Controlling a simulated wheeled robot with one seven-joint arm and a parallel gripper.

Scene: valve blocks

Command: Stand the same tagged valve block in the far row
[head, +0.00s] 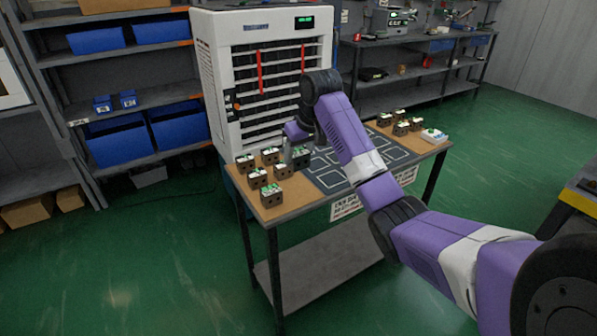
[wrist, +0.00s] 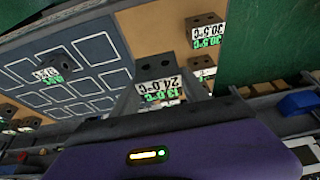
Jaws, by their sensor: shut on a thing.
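My gripper (head: 298,146) is shut on a dark valve block (head: 301,158), at the left edge of the dark gridded mat (head: 331,178) in the head view. In the wrist view the held block (wrist: 158,69) sits between the grey fingers. Its tag reads 24.0°C in white and 13.0°C in green, upside down. I cannot tell whether it touches the table. Another tagged block (wrist: 47,74) stands on the mat in the wrist view; my arm seems to hide it in the head view. Several mat squares look empty.
Several tagged blocks (head: 264,195) stand on the wooden table left of the mat, close to my gripper. More blocks (head: 400,128) and a white item (head: 434,135) stand at the right end. A tall white cabinet (head: 222,90) rises behind the table.

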